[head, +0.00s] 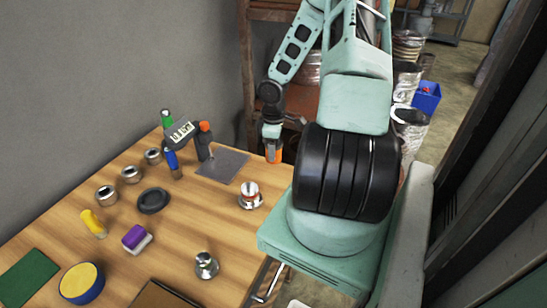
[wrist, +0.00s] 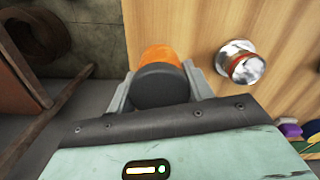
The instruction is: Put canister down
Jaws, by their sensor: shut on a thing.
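The canister is orange with a dark grey end. It shows in the head view (head: 274,157) near the far right edge of the table, and in the wrist view (wrist: 160,72). My gripper (head: 272,148) is shut on it, with one finger on each side in the wrist view (wrist: 158,80).
A silver and orange round part (head: 250,195) stands near the canister. A dark grey mat (head: 222,167) and a grey device (head: 184,133) lie to its left. Several other small parts cover the table's left side. Bare wood shows between the mat and the silver part.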

